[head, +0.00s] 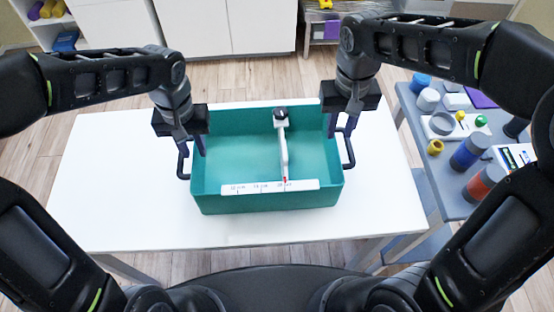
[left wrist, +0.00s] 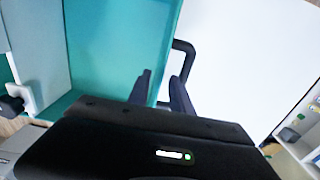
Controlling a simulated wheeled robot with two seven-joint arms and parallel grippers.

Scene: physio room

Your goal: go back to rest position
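A teal tub (head: 265,202) stands on the white table, with a black handle on each side. It also shows in the left wrist view (left wrist: 115,45). My left gripper (head: 191,145) is at the tub's left handle (head: 181,162), its fingers pointing down. In the left wrist view its two fingers (left wrist: 160,85) are apart, near the rim and the handle (left wrist: 188,52). My right gripper (head: 341,127) is at the right handle (head: 349,150), its fingers apart, partly hidden by its own body. Neither gripper visibly clamps a handle.
The white table (head: 110,200) is otherwise clear. A grey side table (head: 423,165) at right holds bottles and small items. White cabinets (head: 190,28) stand behind.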

